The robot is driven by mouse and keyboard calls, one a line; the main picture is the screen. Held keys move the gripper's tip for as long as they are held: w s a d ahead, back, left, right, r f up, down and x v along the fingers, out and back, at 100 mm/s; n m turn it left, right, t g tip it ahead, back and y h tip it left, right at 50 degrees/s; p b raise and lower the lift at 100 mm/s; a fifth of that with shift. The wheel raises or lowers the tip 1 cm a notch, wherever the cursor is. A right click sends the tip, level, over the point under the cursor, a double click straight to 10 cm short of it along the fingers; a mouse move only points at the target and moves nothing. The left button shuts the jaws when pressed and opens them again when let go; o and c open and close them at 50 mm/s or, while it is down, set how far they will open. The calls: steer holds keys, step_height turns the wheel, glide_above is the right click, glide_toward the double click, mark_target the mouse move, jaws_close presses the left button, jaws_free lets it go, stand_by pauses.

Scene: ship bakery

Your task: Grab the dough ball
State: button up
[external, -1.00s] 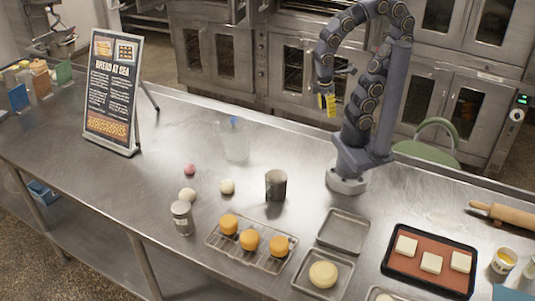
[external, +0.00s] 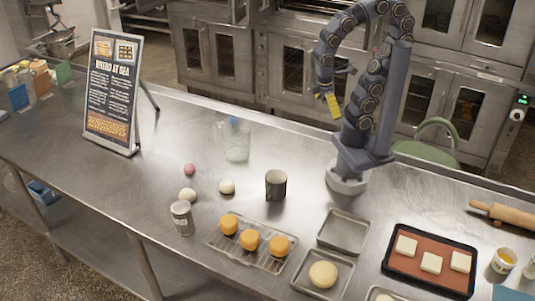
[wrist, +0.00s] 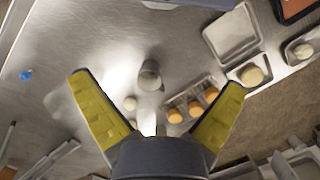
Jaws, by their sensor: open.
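Two small pale dough balls lie on the steel counter in the external view: one (external: 227,187) left of the dark metal cup, the other (external: 187,195) behind the shaker can. A small pink ball (external: 190,169) lies farther back. A larger pale round dough piece (external: 323,274) sits in a square tray. My gripper (external: 331,106) is raised well above the counter, empty, with yellow fingers. In the wrist view my gripper (wrist: 159,86) is spread wide open. One pale ball (wrist: 130,103) shows between the fingers, far below and touching neither; the pink ball cannot be made out there.
The metal cup (external: 276,186) stands right of the balls, the shaker can (external: 182,218) in front. A wire rack (external: 218,242) holds orange buns. A clear jug (external: 234,143) and a sign (external: 112,92) stand behind. Trays (external: 344,230) lie right. Open counter lies left.

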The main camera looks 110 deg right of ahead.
steer(key=n+t, duration=0.2)
steer(key=n, duration=2.2)
glide_above(186, 191)
steer(key=f, duration=2.2)
steer(key=shift+s+a+f, duration=0.15)
steer(key=shift+s+a, duration=0.05)
steer(key=shift+a, duration=0.1)
step_height(186, 191, down, 2)
steer(key=shift+f, duration=0.25)
steer(key=f, duration=0.5)
steer(key=shift+w+d+f, duration=0.15)
steer(key=shift+d+f, duration=0.2)
steer(key=shift+d, duration=0.05)
steer(key=c, duration=1.3)
